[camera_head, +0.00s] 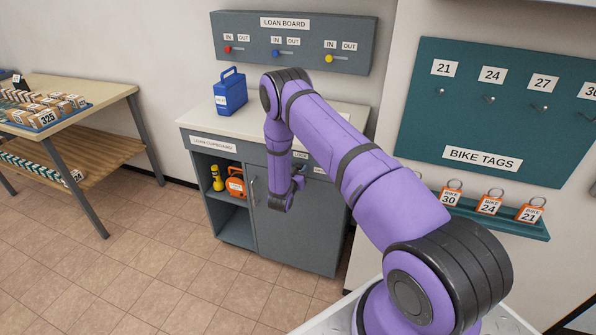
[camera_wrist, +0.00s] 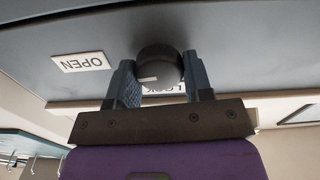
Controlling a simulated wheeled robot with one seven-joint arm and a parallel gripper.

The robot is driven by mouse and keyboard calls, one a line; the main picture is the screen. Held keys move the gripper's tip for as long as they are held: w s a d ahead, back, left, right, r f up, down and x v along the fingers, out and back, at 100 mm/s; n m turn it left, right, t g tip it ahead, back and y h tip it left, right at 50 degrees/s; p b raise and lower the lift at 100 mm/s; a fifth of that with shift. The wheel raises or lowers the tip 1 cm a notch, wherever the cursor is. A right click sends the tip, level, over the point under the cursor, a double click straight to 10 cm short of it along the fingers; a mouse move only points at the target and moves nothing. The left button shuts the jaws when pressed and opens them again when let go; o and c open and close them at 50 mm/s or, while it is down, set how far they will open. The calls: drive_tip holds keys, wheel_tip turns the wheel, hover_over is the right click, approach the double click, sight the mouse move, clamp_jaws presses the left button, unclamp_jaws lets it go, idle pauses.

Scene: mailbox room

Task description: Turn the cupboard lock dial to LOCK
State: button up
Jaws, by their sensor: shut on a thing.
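The loan cupboard (camera_head: 300,225) is a grey unit with a pale top, standing against the wall. In the wrist view its lock dial (camera_wrist: 160,62) is a dark round knob on the grey front. My gripper (camera_wrist: 160,68) has one finger on each side of the dial and is shut on it. A short white mark shows on the dial's lower left. The OPEN label (camera_wrist: 82,62) is left of the dial; the LOCK label (camera_wrist: 168,89) is just below it, partly covered. Both read upside down.
A blue container (camera_head: 230,93) stands on the cupboard top, below the loan board (camera_head: 293,50). The open left compartment holds a yellow torch (camera_head: 217,178) and an orange item (camera_head: 236,185). A bike tags board (camera_head: 470,125) hangs at right; a parcel table (camera_head: 100,88) stands at left.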

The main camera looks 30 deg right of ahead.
drive_tip(key=shift+w+a+f+n, duration=0.1)
drive_tip(key=shift+n, duration=4.1)
drive_tip(key=shift+w+a+f+n, duration=0.1)
drive_tip(key=shift+n, duration=4.1)
drive_tip(key=o, duration=0.9)
drive_tip(key=shift+s, duration=0.1)
drive_tip(key=v, duration=1)
drive_tip(key=shift+s+a, duration=0.2)
drive_tip(key=shift+a, duration=0.05)
